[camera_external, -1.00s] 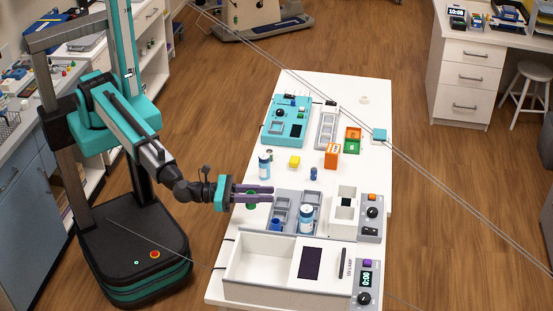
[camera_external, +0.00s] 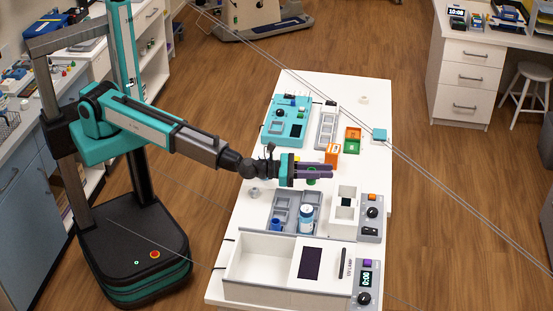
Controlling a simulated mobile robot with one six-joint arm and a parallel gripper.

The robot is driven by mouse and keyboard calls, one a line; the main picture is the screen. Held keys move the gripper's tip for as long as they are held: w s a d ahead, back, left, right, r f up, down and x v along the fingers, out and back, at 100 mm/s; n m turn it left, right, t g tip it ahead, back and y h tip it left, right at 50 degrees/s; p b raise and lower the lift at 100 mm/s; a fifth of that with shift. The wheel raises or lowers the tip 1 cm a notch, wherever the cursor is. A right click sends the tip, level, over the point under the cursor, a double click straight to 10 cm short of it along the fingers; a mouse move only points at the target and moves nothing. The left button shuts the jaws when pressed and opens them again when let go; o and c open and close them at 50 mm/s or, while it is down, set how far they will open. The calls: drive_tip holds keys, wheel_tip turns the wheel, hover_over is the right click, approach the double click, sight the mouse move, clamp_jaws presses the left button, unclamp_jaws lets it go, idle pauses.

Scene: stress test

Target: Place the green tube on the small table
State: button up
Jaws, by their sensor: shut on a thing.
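My gripper (camera_external: 328,171) is shut on the green tube (camera_external: 311,182). Only a small green part shows below the purple fingers; the rest is hidden. I cannot tell how high the tube is above the surface. I cannot tell whether this white table is the small table; a white stool (camera_external: 531,72) also stands at the far right.
A teal device (camera_external: 290,118) stands farther back. The table's back right is mostly clear.

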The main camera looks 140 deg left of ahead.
drive_tip(key=s+a+f+b, duration=0.1)
drive_tip(key=s+a, duration=0.1)
drive_tip(key=a, duration=0.5)
drive_tip(key=shift+s+a, duration=0.1)
drive_tip(key=shift+f, duration=2.5)
drive_tip(key=shift+f, duration=0.1)
drive_tip(key=shift+f+b, duration=0.4)
drive_tip(key=shift+f, duration=1.8)
drive_tip(key=shift+f, duration=0.2)
drive_tip(key=o, duration=1)
